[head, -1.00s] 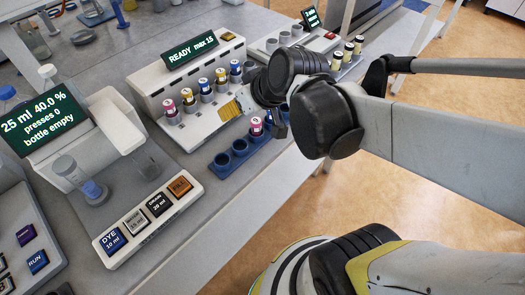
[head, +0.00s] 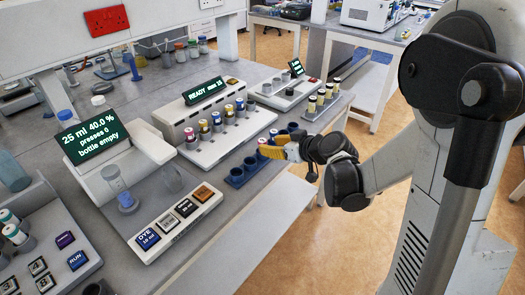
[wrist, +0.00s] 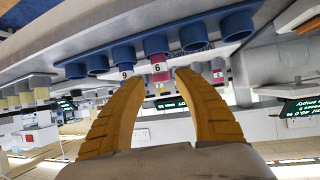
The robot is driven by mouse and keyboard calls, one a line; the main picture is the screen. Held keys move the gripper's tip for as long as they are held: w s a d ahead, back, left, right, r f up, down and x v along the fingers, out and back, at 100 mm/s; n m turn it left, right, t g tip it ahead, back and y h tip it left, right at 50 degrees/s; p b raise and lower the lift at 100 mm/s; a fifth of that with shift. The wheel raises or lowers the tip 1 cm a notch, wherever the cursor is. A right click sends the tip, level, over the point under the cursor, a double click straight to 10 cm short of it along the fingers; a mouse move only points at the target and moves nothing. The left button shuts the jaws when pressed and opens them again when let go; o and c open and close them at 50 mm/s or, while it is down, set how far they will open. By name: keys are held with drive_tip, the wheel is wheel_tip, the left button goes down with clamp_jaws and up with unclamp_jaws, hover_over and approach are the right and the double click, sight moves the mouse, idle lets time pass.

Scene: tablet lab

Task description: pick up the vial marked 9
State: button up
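My gripper (wrist: 158,80) is open and empty in the wrist view, its two yellow fingers pointing at the blue rack (wrist: 193,38), which appears upside down. Neither vial is visibly touched. In the head view my yellow gripper (head: 272,152) is at the front right side of the rack (head: 236,178), close to a pink-capped vial (head: 262,143); I cannot read labels there.
Behind the rack, a white machine (head: 215,140) with a READY display holds several vials. A dosing station with buttons (head: 177,222) stands to the left. Several dark-capped vials (head: 320,98) stand at the back right. Several rack places are empty.

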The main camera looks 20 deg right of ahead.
drive_tip(key=b+x, duration=0.2)
drive_tip(key=x, duration=0.3)
drive_tip(key=shift+w+f, duration=0.15)
drive_tip(key=shift+c, duration=0.8)
clamp_jaws()
